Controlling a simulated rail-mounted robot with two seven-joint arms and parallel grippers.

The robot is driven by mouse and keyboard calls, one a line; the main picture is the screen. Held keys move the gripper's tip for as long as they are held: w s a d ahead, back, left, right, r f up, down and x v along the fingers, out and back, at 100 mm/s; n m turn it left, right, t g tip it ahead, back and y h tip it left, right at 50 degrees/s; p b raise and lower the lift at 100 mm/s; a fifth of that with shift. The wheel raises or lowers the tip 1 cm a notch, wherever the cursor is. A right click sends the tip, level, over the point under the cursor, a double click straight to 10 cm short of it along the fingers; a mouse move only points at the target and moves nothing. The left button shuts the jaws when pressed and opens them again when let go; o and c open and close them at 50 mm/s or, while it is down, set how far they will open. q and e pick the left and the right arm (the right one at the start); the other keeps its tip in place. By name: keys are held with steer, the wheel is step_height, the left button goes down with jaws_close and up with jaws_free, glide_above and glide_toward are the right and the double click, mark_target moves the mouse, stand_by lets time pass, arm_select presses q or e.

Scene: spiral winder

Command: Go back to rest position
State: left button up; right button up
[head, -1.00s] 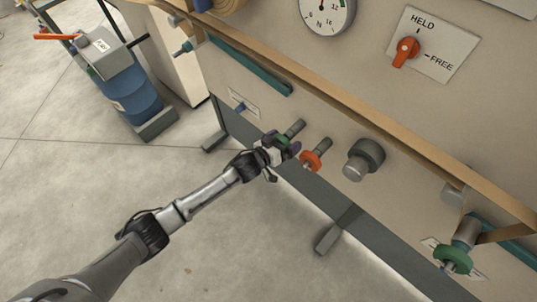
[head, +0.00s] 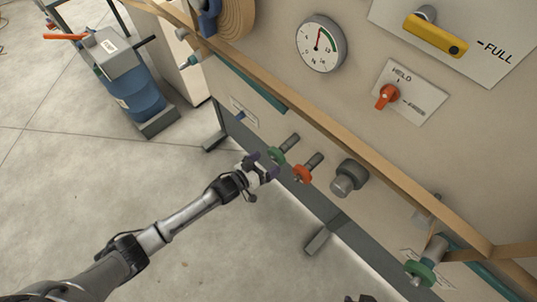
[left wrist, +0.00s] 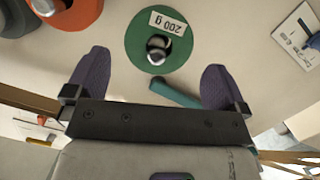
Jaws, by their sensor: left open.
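A blue drum (head: 138,95) stands at the left. The floor in front is clear.

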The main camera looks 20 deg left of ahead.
arm_select(q)
steer(key=shift+s+a+r, duration=0.1)
steer(key=shift+s+a, duration=0.15)
steer(key=shift+s, duration=0.3)
steer(key=shift+w, duration=0.1)
